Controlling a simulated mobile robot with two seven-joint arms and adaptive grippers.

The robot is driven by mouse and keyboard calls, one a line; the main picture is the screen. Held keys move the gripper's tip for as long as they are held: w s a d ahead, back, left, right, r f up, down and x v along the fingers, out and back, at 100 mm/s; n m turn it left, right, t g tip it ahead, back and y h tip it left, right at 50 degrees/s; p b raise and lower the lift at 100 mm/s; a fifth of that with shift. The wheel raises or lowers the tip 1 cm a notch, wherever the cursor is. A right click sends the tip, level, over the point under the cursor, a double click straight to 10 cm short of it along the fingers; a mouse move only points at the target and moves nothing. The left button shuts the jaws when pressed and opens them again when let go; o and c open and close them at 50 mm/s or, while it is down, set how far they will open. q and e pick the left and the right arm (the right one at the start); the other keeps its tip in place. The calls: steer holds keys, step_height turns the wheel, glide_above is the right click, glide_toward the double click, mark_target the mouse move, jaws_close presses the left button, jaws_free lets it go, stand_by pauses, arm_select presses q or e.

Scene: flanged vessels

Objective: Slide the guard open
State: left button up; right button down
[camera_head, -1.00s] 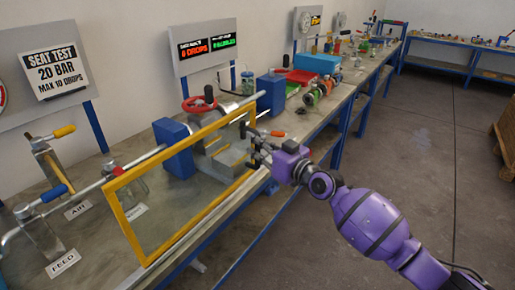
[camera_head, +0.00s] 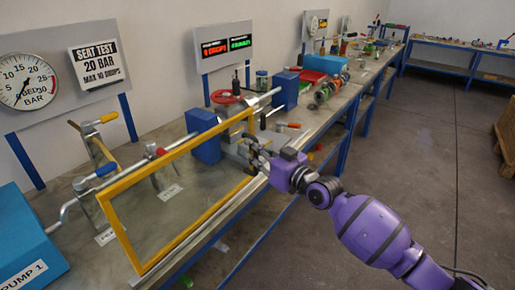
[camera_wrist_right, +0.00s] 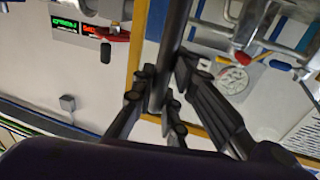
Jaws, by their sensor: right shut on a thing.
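The guard is a clear panel in a yellow frame (camera_head: 116,228), standing upright along the front of the bench. Behind its right part are a red handwheel (camera_head: 226,97) and two blue blocks (camera_head: 204,137) on a metal fixture. My right gripper (camera_head: 259,158) is at the guard's right end. In the right wrist view the fingers (camera_wrist_right: 160,92) are closed around a dark bar (camera_wrist_right: 172,45), which looks like the guard's handle. The yellow frame (camera_wrist_right: 134,50) shows behind it. My left gripper is not in view.
A blue pump box (camera_head: 30,245) stands at the bench's left end. Valve levers with a yellow grip (camera_head: 109,118) and a blue grip (camera_head: 106,169) are behind the guard's left part. A pressure gauge (camera_head: 27,80) is on the back panel. The floor to the right is open.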

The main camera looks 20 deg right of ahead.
steer(key=shift+s+a, duration=0.4)
steer(key=shift+a, duration=0.15)
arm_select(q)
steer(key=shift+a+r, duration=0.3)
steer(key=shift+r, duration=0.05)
arm_select(e)
steer(key=shift+a+f, duration=0.1)
steer(key=c, duration=2)
jaws_free()
steer(key=shift+s, duration=0.1)
steer(key=shift+o, duration=1.4)
steer(key=shift+s, duration=0.1)
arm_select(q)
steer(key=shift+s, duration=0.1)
arm_select(e)
steer(key=shift+s+d, duration=0.3)
steer(key=v, duration=1.1)
steer(key=shift+s, duration=0.15)
